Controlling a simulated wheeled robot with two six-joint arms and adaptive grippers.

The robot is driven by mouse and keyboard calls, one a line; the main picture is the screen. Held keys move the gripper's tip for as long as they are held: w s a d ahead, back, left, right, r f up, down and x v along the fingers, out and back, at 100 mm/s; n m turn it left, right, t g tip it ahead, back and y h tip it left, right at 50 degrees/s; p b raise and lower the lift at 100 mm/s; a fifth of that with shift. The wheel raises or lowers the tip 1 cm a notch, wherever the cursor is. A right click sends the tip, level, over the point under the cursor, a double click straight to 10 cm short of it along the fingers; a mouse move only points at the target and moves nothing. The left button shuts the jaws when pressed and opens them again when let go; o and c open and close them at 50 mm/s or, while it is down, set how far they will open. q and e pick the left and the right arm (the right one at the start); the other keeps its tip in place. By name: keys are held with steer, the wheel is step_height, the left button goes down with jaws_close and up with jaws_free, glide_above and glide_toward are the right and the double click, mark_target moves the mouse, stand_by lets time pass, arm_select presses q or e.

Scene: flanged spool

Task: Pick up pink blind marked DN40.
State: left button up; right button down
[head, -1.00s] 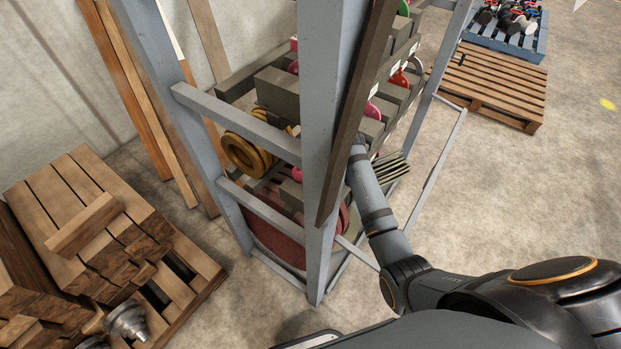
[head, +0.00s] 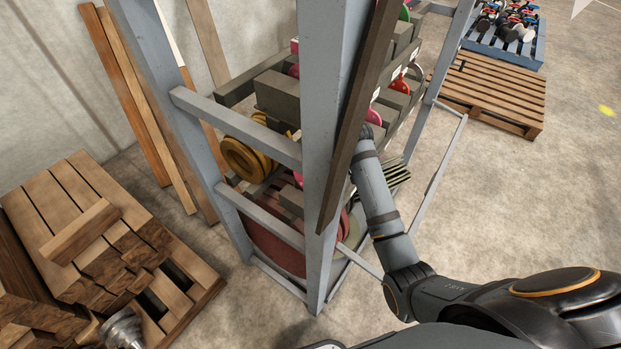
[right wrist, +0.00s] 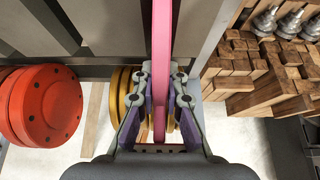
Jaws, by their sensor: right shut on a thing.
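In the right wrist view a thin pink blind (right wrist: 161,60) stands edge-on between the fingers of my right gripper (right wrist: 160,88). The gripper is shut on it, with purple pads on either side. No marking shows on its edge. In the head view my right arm reaches into the rack (head: 322,120), and its gripper is hidden behind the rack's post and brown board. A pink disc (head: 373,116) shows in part beside the arm; I cannot tell whether it is the held one. My left gripper is not in view.
Yellow flanges (head: 243,158) sit inside the rack and also show in the right wrist view (right wrist: 124,95). Wooden blocks (right wrist: 262,75) are at right. A wooden pallet (head: 490,92) stands behind on open floor.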

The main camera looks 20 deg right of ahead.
steer(key=s+d+r+b, duration=0.2)
steer(key=s+d+r, duration=0.3)
steer(key=s+r, duration=0.3)
steer(key=shift+s+r, duration=0.4)
steer(key=shift+s, duration=1.55)
